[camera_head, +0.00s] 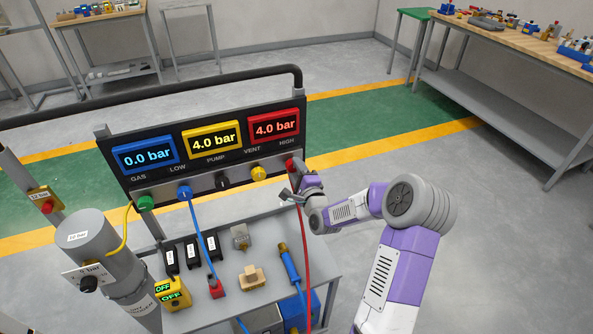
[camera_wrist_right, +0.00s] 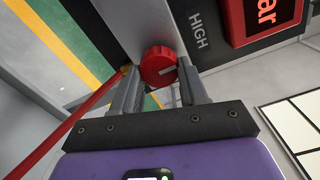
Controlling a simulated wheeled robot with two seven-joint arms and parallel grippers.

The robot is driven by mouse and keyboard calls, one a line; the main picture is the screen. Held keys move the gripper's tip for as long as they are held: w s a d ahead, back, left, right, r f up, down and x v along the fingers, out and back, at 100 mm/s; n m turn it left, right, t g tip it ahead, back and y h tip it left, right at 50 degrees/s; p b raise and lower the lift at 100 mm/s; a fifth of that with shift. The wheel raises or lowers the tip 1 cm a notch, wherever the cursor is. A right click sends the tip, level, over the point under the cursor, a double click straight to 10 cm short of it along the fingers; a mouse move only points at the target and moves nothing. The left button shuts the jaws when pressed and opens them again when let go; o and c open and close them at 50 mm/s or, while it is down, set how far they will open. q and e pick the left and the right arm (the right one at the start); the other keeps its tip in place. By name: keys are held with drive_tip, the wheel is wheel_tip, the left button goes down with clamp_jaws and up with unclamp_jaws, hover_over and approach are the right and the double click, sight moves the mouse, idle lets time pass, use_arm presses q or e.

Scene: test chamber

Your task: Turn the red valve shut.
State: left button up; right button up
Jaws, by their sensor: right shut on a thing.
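The red valve (camera_head: 291,164) is a round knob under the HIGH label at the right end of the panel (camera_head: 198,184). In the right wrist view the red valve (camera_wrist_right: 158,66) shows a pale pointer line on its face. My right gripper (camera_head: 294,180) is at the red valve. In the wrist view its two fingers (camera_wrist_right: 158,88) stand on either side of the knob, shut on it. The red display (camera_head: 275,126) above reads 4.0 bar. My left gripper is not in view.
Green (camera_head: 146,202), blue (camera_head: 184,191), black (camera_head: 223,182) and yellow (camera_head: 259,173) knobs line the panel to the left. A red hose (camera_head: 305,245) hangs below the red valve. Several small things lie on the grey bench (camera_head: 262,273). A grey cylinder (camera_head: 88,238) stands at left.

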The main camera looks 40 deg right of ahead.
drive_tip(key=o, duration=1.1)
drive_tip(key=shift+c, duration=0.2)
drive_tip(key=shift+s, duration=0.1)
drive_tip(key=p+v, duration=0.1)
drive_tip(key=v, duration=0.6)
drive_tip(key=shift+s, duration=0.2)
